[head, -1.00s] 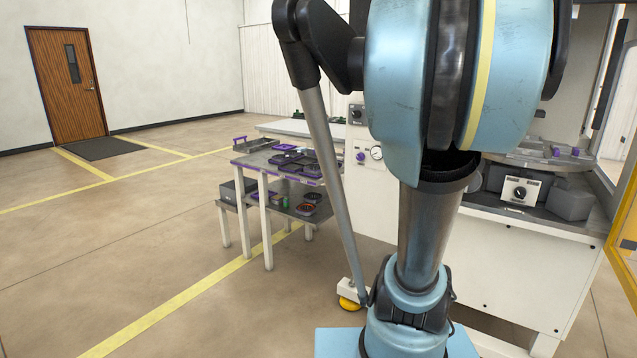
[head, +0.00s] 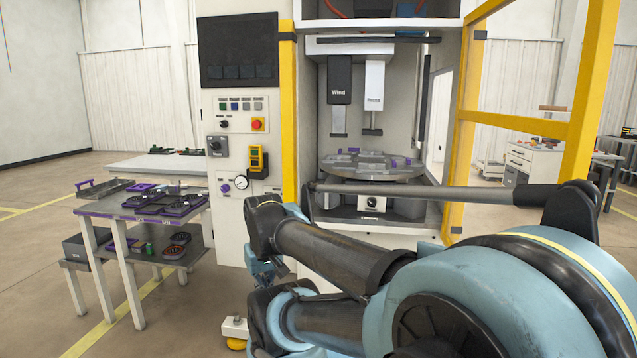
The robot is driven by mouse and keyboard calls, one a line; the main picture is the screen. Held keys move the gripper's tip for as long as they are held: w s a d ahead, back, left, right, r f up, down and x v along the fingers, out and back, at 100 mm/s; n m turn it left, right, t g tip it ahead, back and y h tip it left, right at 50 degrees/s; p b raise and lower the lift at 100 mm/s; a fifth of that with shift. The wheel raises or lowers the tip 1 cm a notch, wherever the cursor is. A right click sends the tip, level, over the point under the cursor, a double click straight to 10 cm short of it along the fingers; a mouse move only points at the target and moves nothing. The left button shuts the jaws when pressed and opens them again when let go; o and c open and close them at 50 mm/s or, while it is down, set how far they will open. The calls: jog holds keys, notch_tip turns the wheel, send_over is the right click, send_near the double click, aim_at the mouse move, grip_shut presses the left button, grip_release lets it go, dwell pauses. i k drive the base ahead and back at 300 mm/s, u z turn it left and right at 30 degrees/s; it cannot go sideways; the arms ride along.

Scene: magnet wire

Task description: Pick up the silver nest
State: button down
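No silver nest can be singled out with certainty. Small grey, silvery blocks (head: 371,156), some beside purple parts, sit on the round grey turntable (head: 372,172) inside the machine. Dark trays with purple edges (head: 160,203) lie on the side table at left, too small to make out in detail. My blue and black arm fills the lower right and reaches left across the front of the machine.
The machine has a white control panel (head: 239,150), a yellow frame (head: 580,110) on its right and press heads above the turntable. The side table (head: 100,205) has a lower shelf holding bins. Floor (head: 40,190) at left is clear. A workbench (head: 535,160) stands far right.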

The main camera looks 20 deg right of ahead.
aim_at(360, 166)
jog(key=k, duration=1.3)
jog(key=z, duration=0.35)
jog(key=i, duration=1.6)
jog(key=u, duration=0.25)
